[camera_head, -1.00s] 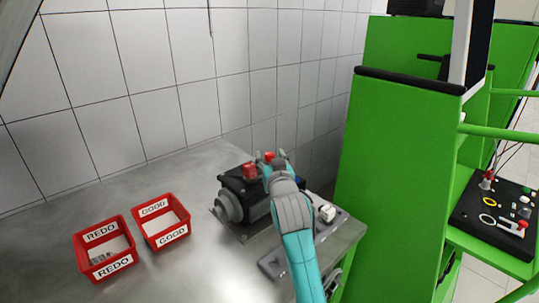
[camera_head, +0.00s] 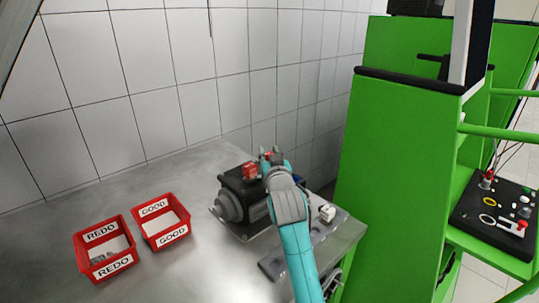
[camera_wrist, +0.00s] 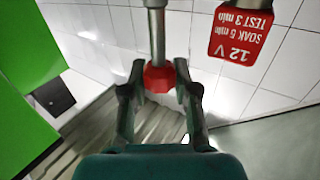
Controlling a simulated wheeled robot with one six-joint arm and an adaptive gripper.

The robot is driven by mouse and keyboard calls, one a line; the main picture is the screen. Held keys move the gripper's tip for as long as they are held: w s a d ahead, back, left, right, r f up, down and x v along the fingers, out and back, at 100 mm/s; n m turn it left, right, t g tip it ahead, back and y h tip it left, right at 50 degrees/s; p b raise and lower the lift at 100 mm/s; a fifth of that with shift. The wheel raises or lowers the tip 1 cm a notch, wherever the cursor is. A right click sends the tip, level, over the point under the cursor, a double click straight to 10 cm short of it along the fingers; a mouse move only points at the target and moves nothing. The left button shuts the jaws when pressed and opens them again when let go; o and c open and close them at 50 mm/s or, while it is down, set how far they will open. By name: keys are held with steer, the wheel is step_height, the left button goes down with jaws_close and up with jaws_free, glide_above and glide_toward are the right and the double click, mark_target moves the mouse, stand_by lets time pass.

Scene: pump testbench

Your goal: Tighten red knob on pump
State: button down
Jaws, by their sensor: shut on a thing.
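The pump (camera_head: 232,203) is a dark motor unit with a round grey end, standing on the metal bench. The red knob (camera_wrist: 158,77) sits at the end of a grey metal stem in the wrist view. Only a small bit of the knob (camera_head: 267,156) shows in the head view, behind my gripper. My gripper (camera_wrist: 159,92) is shut on the red knob, with one dark finger on each side of it. In the head view my gripper (camera_head: 272,158) is over the right part of the pump.
A red tag with 12 V text (camera_wrist: 243,35) hangs close by at the right in the wrist view. Red REDO (camera_head: 104,249) and GOOD (camera_head: 160,220) bins stand left on the bench. A green cabinet (camera_head: 400,180) stands to the right, and the tiled wall behind.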

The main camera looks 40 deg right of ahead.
steer(key=shift+w+h, duration=0.1)
steer(key=shift+h, duration=0.2)
steer(key=shift+m+g+h, duration=1.3)
steer(key=shift+h, duration=0.2)
steer(key=c, duration=0.9)
jaws_free()
steer(key=shift+o, duration=0.2)
steer(key=v, duration=1.2)
